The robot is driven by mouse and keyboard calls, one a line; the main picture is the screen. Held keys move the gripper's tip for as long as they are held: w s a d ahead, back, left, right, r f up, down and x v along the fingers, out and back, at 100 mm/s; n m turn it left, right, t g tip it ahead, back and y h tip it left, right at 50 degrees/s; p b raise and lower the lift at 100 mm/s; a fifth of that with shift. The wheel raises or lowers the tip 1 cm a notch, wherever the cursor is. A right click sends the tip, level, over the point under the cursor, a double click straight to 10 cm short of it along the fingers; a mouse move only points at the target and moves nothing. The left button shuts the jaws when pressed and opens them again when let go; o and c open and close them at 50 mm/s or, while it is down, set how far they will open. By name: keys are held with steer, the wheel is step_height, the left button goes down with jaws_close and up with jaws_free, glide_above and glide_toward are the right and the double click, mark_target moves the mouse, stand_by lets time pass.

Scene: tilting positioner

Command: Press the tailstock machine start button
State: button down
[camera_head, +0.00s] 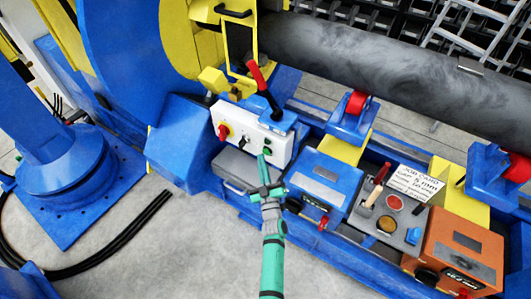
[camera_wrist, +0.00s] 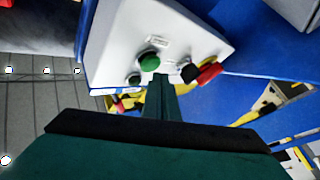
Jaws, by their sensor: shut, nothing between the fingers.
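A white control box (camera_head: 252,128) is mounted on the blue machine bed; it also shows in the wrist view (camera_wrist: 120,30). Its front carries a green button (camera_wrist: 149,60), a smaller dark button (camera_wrist: 134,79), a black knob (camera_wrist: 186,71) and a red stop button (camera_wrist: 209,73). A small label sits by the green button but is too small to read. My gripper (camera_head: 262,160) is shut and empty, its fingertips (camera_wrist: 158,76) pointing at the box face. In the wrist view the tips lie just below and right of the green button; I cannot tell whether they touch the box.
A red-handled lever (camera_head: 258,78) rises above the box. A blue box (camera_head: 318,178), a grey tray (camera_head: 385,225) with tools and an orange box (camera_head: 458,250) stand along the bed to the right. A large grey pipe (camera_head: 370,60) spans behind.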

steer(key=shift+w+d, duration=0.2)
steer(key=shift+w+d, duration=0.25)
steer(key=shift+w, duration=0.15)
stand_by(1.1)
steer(key=shift+s, duration=0.1)
steer(key=shift+s+a, duration=0.5)
steer(key=shift+s, duration=0.15)
steer(key=s+a, duration=0.1)
steer(key=s, duration=0.1)
steer(key=s+a, duration=0.2)
stand_by(0.5)
stand_by(0.6)
